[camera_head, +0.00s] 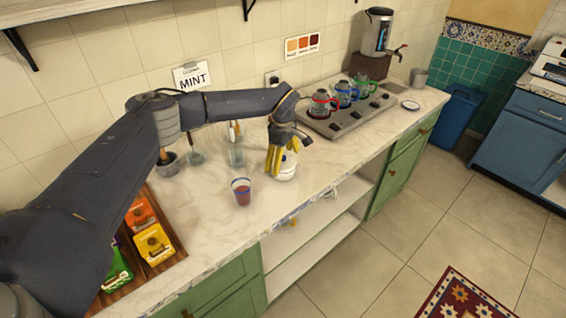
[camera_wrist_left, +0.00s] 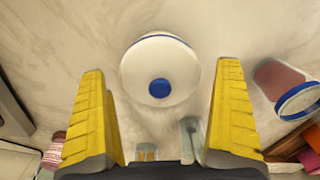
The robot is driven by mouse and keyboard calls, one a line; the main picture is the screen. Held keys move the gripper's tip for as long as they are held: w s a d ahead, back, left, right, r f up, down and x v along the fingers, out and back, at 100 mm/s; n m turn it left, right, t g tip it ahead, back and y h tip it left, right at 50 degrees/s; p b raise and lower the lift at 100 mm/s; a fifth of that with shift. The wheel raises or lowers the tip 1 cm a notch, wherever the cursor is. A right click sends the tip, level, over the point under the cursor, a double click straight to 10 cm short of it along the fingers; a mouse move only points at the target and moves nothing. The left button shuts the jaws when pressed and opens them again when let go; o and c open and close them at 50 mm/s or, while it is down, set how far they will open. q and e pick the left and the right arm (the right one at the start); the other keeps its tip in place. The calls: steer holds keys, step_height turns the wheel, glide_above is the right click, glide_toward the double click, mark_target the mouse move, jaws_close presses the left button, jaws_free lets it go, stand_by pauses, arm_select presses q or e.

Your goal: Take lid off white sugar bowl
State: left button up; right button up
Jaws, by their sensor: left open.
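The white sugar bowl (camera_head: 286,172) stands on the marble counter, partly hidden behind my left gripper in the head view. In the left wrist view its white lid (camera_wrist_left: 160,60) shows from above, with a blue knob (camera_wrist_left: 159,88) at its middle and a blue edge mark at the far side. My left gripper (camera_head: 275,167) points down at the bowl. The lid sits on the bowl. My right gripper is not in view.
A stove (camera_head: 345,120) with several glass teapots lies to the right. A wooden tray (camera_head: 168,262) with boxes is at the left. The counter's front edge is close.

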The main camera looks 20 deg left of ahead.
arm_select(q)
steer(key=c, duration=1.2)
